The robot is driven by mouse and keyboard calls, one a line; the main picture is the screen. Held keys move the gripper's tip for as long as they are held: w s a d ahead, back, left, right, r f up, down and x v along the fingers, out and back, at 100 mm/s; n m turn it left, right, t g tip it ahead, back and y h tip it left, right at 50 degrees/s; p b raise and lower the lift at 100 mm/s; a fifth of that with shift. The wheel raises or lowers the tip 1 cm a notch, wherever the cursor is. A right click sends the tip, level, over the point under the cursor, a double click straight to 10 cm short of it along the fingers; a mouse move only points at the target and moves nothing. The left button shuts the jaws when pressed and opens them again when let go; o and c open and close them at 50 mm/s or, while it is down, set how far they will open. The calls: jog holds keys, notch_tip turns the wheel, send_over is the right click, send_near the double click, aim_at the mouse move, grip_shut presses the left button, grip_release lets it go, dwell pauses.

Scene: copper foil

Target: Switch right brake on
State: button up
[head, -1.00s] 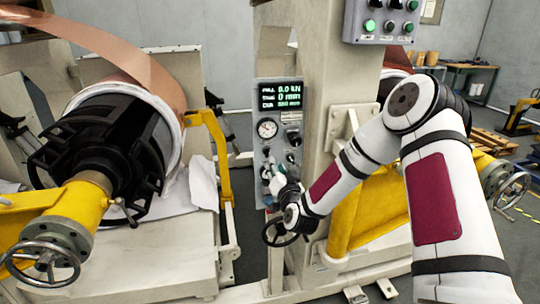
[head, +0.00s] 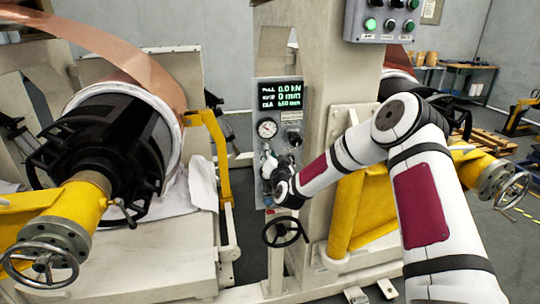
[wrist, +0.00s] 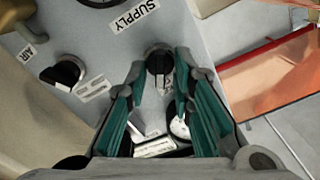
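The grey control panel (head: 281,118) on the machine column carries a display, a gauge and several knobs. In the wrist view a black rotary knob (wrist: 160,63) lies between the teal fingertips of my gripper (wrist: 160,78). The fingers stand apart on either side of it, and I cannot tell whether they touch it. A white-tipped control (wrist: 179,128) and small labels show lower between the fingers, partly hidden. I cannot read which control is the right brake. In the head view my gripper (head: 268,165) is at the panel's lower half and covers controls there.
A handwheel (head: 285,232) juts out just below the panel. A copper foil roll (head: 125,110) stands left, and a yellow arm (head: 365,205) right.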

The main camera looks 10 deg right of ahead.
grip_shut()
jog(key=shift+a+n+b, duration=0.2)
jog(key=shift+n+b, duration=0.25)
jog(key=shift+n, duration=2.5)
jog(key=shift+a+n+b, duration=0.15)
jog(key=shift+n+b, duration=0.25)
jog(key=shift+n, duration=2.55)
